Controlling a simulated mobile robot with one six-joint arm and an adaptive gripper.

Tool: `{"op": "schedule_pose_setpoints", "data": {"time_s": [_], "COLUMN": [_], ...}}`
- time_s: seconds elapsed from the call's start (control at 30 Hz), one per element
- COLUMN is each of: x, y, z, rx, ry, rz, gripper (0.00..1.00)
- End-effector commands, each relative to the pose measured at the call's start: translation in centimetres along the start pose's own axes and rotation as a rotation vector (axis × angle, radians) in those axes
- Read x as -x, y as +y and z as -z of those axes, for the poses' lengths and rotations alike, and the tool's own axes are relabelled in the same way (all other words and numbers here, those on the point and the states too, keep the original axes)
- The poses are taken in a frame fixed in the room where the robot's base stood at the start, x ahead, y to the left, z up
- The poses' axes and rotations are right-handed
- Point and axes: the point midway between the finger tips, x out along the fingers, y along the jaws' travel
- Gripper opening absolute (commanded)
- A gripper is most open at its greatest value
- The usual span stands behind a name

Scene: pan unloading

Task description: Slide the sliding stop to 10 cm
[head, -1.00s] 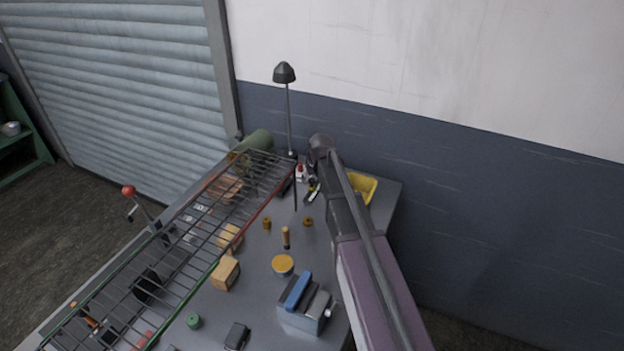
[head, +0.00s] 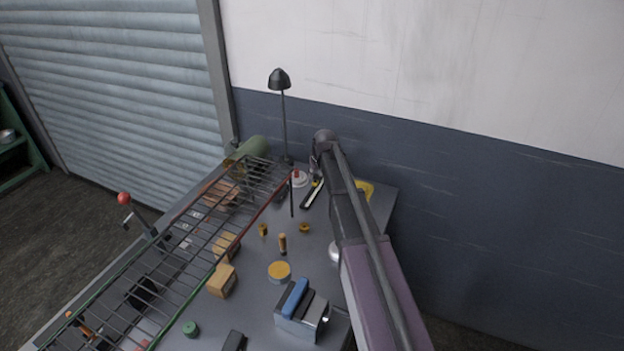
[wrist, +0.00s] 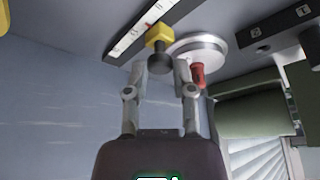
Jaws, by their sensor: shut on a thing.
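The sliding stop (wrist: 158,36) is a yellow block with a dark round knob, set on a black rail with a white marked scale (wrist: 128,40). In the wrist view my gripper (wrist: 161,68) has its two fingers on either side of the dark knob, shut on it. The scale's numbers are too small to read, so I cannot tell the stop's exact position. In the head view the rail (head: 311,195) lies near the back of the bench, with a yellow spot of the stop (head: 317,182) at its far part. My gripper's fingers are mostly hidden there by my arm.
A round pale disc (wrist: 200,48) with a red knob (wrist: 197,76) sits close beside the rail. A lamp (head: 281,80) stands behind. A wire rack (head: 190,250) fills the bench's left side. A yellow tray (head: 366,188) lies right, partly behind my arm.

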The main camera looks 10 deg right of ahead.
Motion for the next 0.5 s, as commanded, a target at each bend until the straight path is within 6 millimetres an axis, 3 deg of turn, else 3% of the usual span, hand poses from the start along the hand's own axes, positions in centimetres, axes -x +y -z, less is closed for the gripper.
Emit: {"op": "schedule_pose_setpoints", "data": {"time_s": [0.2, 0.23, 0.33, 0.5], "x": [0.00, 0.00, 0.01, 0.01], "y": [-0.07, -0.08, -0.09, -0.11], "z": [-0.10, -0.10, -0.10, -0.10], "rx": [0.000, 0.000, 0.000, 0.001], "ry": [-0.001, -0.001, -0.001, 0.000], "rz": [0.000, 0.000, 0.001, 0.001], "gripper": [0.00, 0.36, 0.66, 0.67]}}
